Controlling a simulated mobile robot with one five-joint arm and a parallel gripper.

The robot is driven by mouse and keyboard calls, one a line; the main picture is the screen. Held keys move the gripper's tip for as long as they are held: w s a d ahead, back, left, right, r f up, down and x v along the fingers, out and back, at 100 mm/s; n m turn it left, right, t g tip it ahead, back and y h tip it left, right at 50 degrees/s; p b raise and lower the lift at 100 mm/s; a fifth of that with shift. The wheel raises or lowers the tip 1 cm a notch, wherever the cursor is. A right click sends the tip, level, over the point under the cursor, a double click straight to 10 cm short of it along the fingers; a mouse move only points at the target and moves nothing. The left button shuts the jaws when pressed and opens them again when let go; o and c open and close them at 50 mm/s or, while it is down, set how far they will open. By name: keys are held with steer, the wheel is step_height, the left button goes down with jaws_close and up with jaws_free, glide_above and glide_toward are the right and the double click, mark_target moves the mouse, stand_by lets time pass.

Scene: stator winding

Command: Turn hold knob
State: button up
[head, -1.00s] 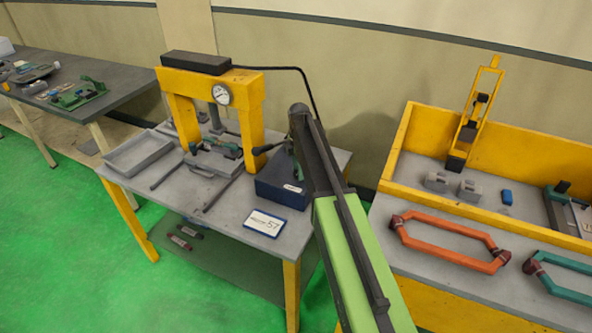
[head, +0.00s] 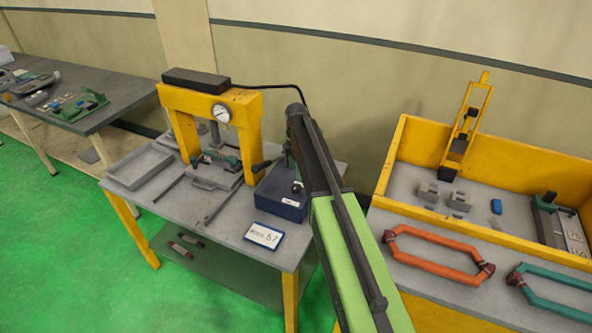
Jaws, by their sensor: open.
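A dark blue box (head: 279,199) sits on the right part of the grey press table (head: 212,227). A small black knob (head: 297,187) shows on the box's right side, close to my arm. A black-ended lever (head: 261,166) sticks out beside the yellow press frame (head: 247,130), just left of my arm. I cannot tell which of these is the hold knob. My gripper (head: 291,158) is at the far end of my green and black arm, over or behind the blue box. It is open and seems empty. The arm hides much of it and any contact.
A white card (head: 263,235) lies at the table's front edge. A grey tray (head: 140,166) is at the table's left. A yellow-walled bench (head: 395,160) with orange (head: 433,262) and teal coil frames stands right. Green floor (head: 60,250) is clear at front left.

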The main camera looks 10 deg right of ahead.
step_height(320, 180, up, 10)
steer(key=p, duration=0.8)
steer(key=shift+f, duration=0.15)
steer(key=s+f+m+b, duration=0.2)
steer(key=s+f+b, duration=0.9)
steer(key=s+f+m+b, duration=0.2)
steer(key=s+m, duration=0.6)
steer(key=m, duration=0.1)
steer(key=s+a+f+m+b, duration=0.1)
steer(key=s+m+b, duration=0.1)
steer(key=s+m, duration=0.6)
steer(key=shift+s+f+m, duration=0.25)
steer(key=shift+f+m, duration=0.15)
steer(key=shift+m, duration=0.1)
